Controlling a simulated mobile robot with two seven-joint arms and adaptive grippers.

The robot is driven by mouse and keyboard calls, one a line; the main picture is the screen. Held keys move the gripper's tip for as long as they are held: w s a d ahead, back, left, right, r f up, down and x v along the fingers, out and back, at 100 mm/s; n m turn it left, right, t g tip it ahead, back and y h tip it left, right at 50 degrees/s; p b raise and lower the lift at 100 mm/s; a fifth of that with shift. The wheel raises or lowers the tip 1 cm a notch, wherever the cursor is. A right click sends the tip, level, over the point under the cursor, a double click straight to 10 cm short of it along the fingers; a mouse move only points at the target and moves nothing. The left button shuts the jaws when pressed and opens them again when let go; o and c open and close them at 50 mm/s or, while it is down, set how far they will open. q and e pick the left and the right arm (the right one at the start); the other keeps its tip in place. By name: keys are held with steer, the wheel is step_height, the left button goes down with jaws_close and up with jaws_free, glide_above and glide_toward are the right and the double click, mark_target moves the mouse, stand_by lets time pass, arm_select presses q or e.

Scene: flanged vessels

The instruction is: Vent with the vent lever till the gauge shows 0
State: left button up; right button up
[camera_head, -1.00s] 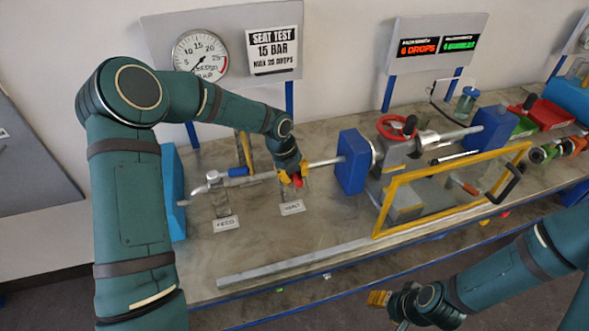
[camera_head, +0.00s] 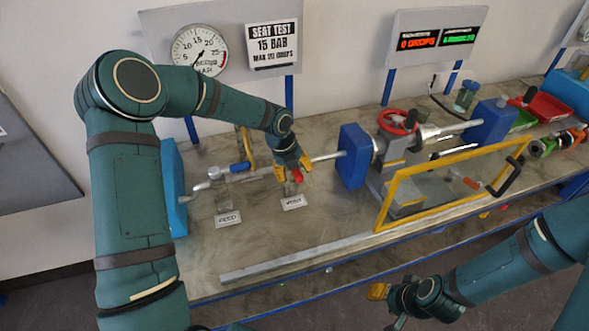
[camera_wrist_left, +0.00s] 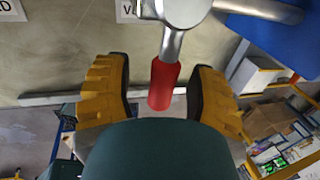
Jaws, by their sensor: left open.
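The vent lever has a red grip (camera_head: 298,177) on a metal stem, above the VENT label (camera_head: 293,202) on the bench. In the left wrist view the red grip (camera_wrist_left: 164,85) lies between the two yellow fingers of my left gripper (camera_wrist_left: 163,95), with a gap on each side. My left gripper (camera_head: 292,168) is open around the lever. The round gauge (camera_head: 200,50) hangs on the grey board at the back left.
A pipe with a blue-handled lever (camera_head: 239,168) is left of my gripper, above the FEED label (camera_head: 228,219). A blue block (camera_head: 353,157) stands to the right. Further right is a yellow-framed guard (camera_head: 392,201). The bench front is mostly clear, with a grey rail (camera_head: 290,262).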

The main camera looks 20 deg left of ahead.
arm_select(q)
steer(key=shift+r, duration=0.1)
steer(key=v, duration=1.2)
